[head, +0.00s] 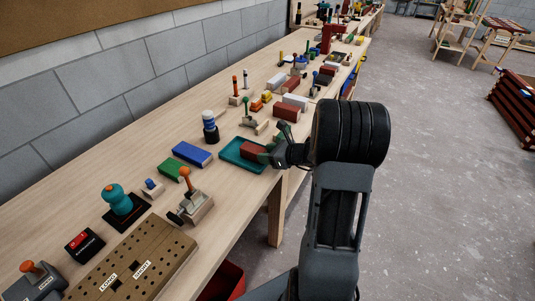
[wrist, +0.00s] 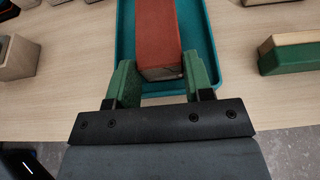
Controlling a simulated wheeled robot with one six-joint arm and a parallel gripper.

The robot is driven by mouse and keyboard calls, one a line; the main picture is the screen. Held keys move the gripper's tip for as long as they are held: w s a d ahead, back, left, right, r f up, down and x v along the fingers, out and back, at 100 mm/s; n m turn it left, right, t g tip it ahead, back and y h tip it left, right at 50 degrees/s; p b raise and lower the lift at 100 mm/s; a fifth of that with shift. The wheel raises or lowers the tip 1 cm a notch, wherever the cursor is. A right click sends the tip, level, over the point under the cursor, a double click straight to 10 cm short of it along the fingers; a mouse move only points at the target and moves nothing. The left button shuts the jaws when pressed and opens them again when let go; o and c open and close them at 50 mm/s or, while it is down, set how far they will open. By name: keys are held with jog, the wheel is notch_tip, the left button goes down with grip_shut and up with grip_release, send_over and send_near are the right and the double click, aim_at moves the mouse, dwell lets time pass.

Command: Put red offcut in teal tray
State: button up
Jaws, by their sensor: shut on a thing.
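The red offcut (head: 252,149) is a block with a bare wood end. It lies within the outline of the teal tray (head: 230,160), toward its right side in the head view. My gripper (head: 270,154) is shut on the offcut's near end. In the wrist view the offcut (wrist: 158,35) sits between the two green fingers of my gripper (wrist: 161,75), with the rim of the tray (wrist: 125,30) showing on both sides. I cannot tell whether the offcut touches the tray floor.
A blue block (head: 192,154) and a green block (head: 171,170) lie left of the tray. A red block (head: 287,112) and several others lie farther back. The tray is close to the bench's right edge.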

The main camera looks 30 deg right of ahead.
jog(key=shift+f, duration=0.2)
jog(key=o, duration=1)
jog(key=shift+c, duration=0.2)
jog(key=shift+r, duration=0.1)
